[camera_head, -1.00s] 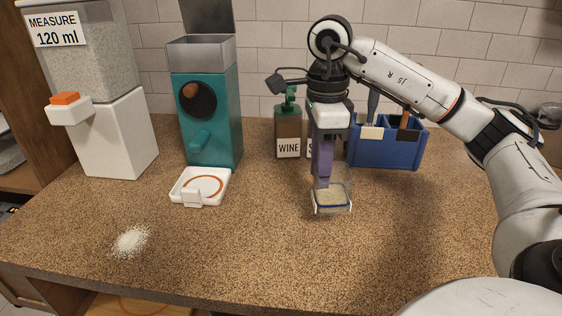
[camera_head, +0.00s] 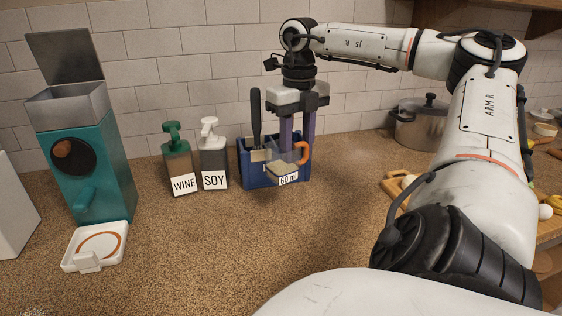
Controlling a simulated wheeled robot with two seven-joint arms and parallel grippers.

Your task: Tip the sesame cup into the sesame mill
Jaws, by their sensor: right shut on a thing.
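My right gripper (camera_head: 296,145) points down and is shut on a small clear cup (camera_head: 282,168) with an orange handle and a "60 ml" label. The cup is roughly upright in front of the blue caddy, with some pale contents low in it; the amount is unclear. The teal sesame mill (camera_head: 104,180) stands at the left. Its grey lid (camera_head: 65,60) is raised and its metal hopper (camera_head: 70,106) is open at the top. The hopper's inside is mostly hidden. The cup is well to the right of the mill. My left gripper is out of view.
A white tray (camera_head: 120,236) sits before the mill. Green-topped WINE (camera_head: 178,168) and white-topped SOY (camera_head: 213,165) bottles stand between mill and blue caddy (camera_head: 258,178). A steel pot (camera_head: 420,125) is behind my right arm. The counter's front middle is clear.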

